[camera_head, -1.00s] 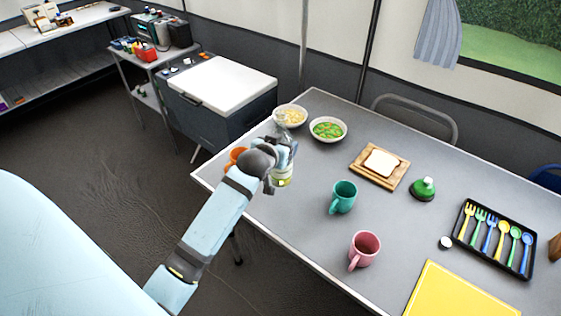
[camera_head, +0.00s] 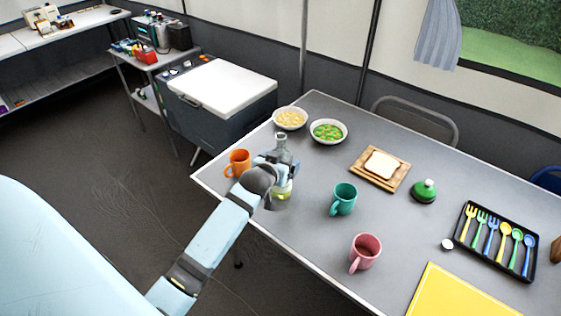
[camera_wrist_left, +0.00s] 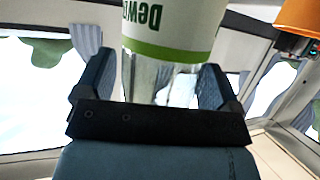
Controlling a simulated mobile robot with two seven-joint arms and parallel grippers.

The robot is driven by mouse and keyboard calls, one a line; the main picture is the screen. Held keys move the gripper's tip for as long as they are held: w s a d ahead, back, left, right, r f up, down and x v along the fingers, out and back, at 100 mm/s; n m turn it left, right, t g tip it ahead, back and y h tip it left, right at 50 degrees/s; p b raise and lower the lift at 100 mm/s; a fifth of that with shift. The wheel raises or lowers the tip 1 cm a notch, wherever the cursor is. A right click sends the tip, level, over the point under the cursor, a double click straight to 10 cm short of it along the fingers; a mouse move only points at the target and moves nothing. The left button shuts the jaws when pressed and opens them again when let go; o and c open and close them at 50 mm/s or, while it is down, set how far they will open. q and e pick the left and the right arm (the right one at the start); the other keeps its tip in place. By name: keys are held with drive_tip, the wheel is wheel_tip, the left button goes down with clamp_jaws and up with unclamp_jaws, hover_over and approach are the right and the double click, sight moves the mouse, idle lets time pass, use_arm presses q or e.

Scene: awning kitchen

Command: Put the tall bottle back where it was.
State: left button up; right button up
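The tall bottle (camera_head: 281,148) has a clear glass body and a pale label with a green band. In the head view it stands about upright at the left end of the grey table (camera_head: 310,222), right of the orange mug. My left gripper (camera_head: 284,172) is around the bottle, with part of the bottle hidden behind it. In the left wrist view the bottle (camera_wrist_left: 165,72) sits between the two fingers (camera_wrist_left: 155,88), which look closed on its clear part; its label lettering shows upside down. I cannot tell whether its base touches the table. My right gripper is not in view.
The orange mug (camera_head: 238,163) is close by on the left. Behind are a noodle bowl (camera_head: 290,118) and a green-filled bowl (camera_head: 328,131). A teal mug (camera_head: 343,198), pink mug (camera_head: 365,251) and bread board (camera_head: 380,168) lie to the right. Bare table separates the bottle from the teal mug.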

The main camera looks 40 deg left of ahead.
use_arm(q)
drive_tip(key=shift+o, duration=0.3)
drive_tip(key=v, duration=1.2)
drive_tip(key=s+d+f+m+g+h, duration=0.2)
drive_tip(key=s+d+f+m+h, duration=0.2)
drive_tip(key=s+d+f, duration=1.1)
drive_tip(key=shift+s+d+f+m+g+h+p, duration=0.2)
drive_tip(key=shift+d+f+m+g+h+p, duration=0.15)
drive_tip(key=shift+h, duration=0.45)
